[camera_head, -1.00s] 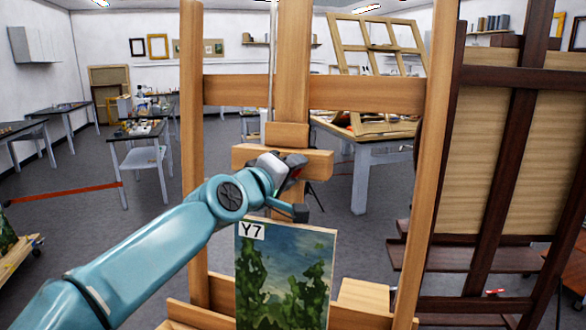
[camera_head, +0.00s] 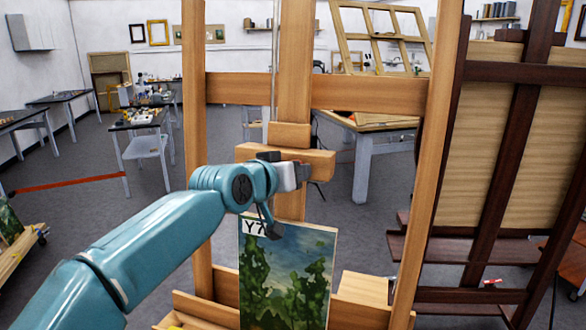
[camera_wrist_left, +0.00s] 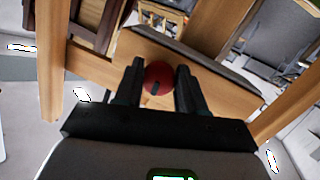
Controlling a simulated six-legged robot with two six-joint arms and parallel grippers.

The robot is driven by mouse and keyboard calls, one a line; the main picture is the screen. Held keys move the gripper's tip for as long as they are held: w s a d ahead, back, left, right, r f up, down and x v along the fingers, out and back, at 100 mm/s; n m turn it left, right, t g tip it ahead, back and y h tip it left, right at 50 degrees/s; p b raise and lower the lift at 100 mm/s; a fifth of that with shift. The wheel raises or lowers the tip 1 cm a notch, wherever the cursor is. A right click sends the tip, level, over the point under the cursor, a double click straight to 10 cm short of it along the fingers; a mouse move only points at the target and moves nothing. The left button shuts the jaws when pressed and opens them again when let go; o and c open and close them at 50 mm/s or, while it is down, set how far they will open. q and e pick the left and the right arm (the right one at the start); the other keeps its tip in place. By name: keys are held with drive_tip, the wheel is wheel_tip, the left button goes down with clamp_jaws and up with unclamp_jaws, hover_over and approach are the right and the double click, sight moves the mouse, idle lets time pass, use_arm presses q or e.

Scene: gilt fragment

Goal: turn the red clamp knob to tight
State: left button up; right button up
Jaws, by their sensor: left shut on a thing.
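The red clamp knob (camera_wrist_left: 158,74) shows in the left wrist view as a round red disc with a short dark mark low on its face. It sits on the wooden clamp block (camera_head: 318,163) on the easel's centre post. My left gripper (camera_wrist_left: 158,88) is shut on the knob, one black finger on each side. In the head view my left gripper (camera_head: 292,174) is in front of the block and hides the knob. A small painting (camera_head: 286,280) labelled Y7 stands upright below, its top-left corner partly covered by my wrist. My right gripper is not in view.
The easel's left upright (camera_head: 194,130), right upright (camera_head: 438,140) and crossbar (camera_head: 370,94) frame the clamp. A dark easel (camera_head: 520,140) stands close on the right. Worktables (camera_head: 145,130) are farther back, with open floor between.

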use_arm(q)
drive_tip(key=shift+a+r+m, duration=0.1)
drive_tip(key=shift+r+m, duration=0.15)
drive_tip(key=shift+m, duration=0.25)
drive_tip(key=o, duration=1.1)
drive_tip(key=shift+c, duration=0.2)
drive_tip(key=shift+f, duration=0.1)
drive_tip(key=b+v, duration=0.6)
drive_tip(key=v, duration=1)
drive_tip(key=shift+s, duration=0.2)
drive_tip(key=shift+w, duration=0.1)
